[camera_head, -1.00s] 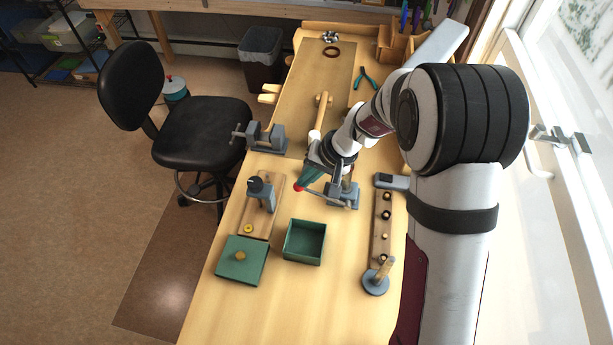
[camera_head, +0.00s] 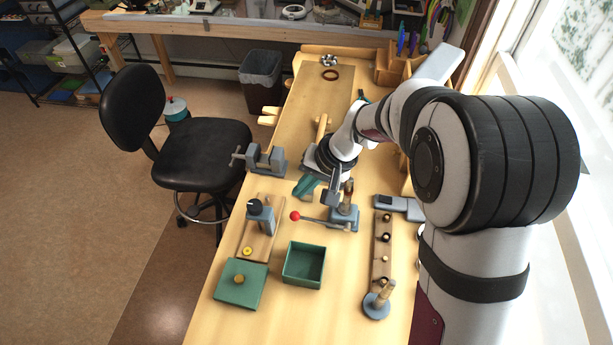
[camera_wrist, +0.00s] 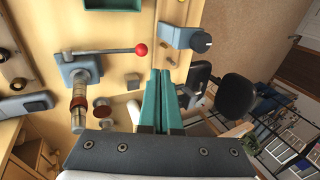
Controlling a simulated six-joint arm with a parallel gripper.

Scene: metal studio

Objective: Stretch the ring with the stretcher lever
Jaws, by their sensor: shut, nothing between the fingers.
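The stretcher (camera_head: 345,217) is a grey block with an upright brown post on the bench; it also shows in the wrist view (camera_wrist: 80,70). Its lever (camera_head: 322,221) runs out to the left and ends in a red ball knob (camera_head: 295,216), also clear in the wrist view (camera_wrist: 141,49). A reddish-brown band (camera_wrist: 79,103) is around the post; I cannot tell whether it is the ring. My gripper (camera_head: 306,187), with green fingers, is shut and empty. It is apart from the knob, on its far side towards the vise; the fingers also show in the wrist view (camera_wrist: 158,80).
A vise (camera_head: 262,158) stands at the bench's left edge. An open green box (camera_head: 304,281), its lid (camera_head: 240,299) and a wooden stand with a grey post (camera_head: 263,217) are in front. A wooden strip with knobs (camera_head: 382,255) lies to the right. Bare bench is at the front.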

